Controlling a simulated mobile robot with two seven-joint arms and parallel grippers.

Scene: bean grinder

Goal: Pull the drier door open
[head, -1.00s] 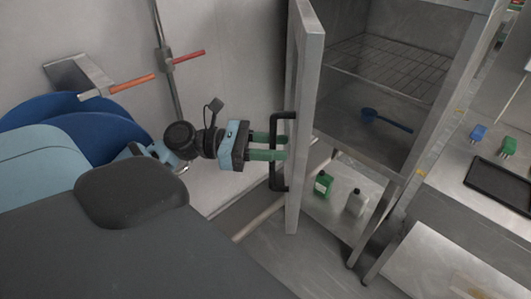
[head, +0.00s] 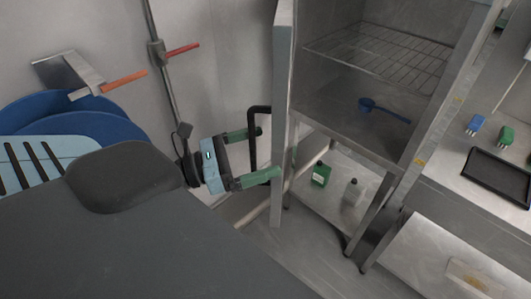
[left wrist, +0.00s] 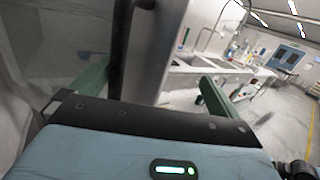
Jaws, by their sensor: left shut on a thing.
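The drier door (head: 283,110) stands swung out from the drier cabinet (head: 345,120), and I see it nearly edge-on in the head view. Its black bar handle (head: 252,155) is on the left face. My left gripper (head: 265,155) is at the handle, with one green finger on each side of the bar, and is shut on it. The left wrist view shows the dark handle bar (left wrist: 121,45) running upright between the two green fingers. The contact itself is partly hidden. My right gripper is not in view.
Inside the drier are a wire shelf (head: 385,55) and a blue scoop (head: 383,110). A green bottle (head: 320,174) and a pale bottle (head: 352,192) stand on the lower shelf. Orange (head: 108,84) and red (head: 182,49) handles stick out from the wall at left.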

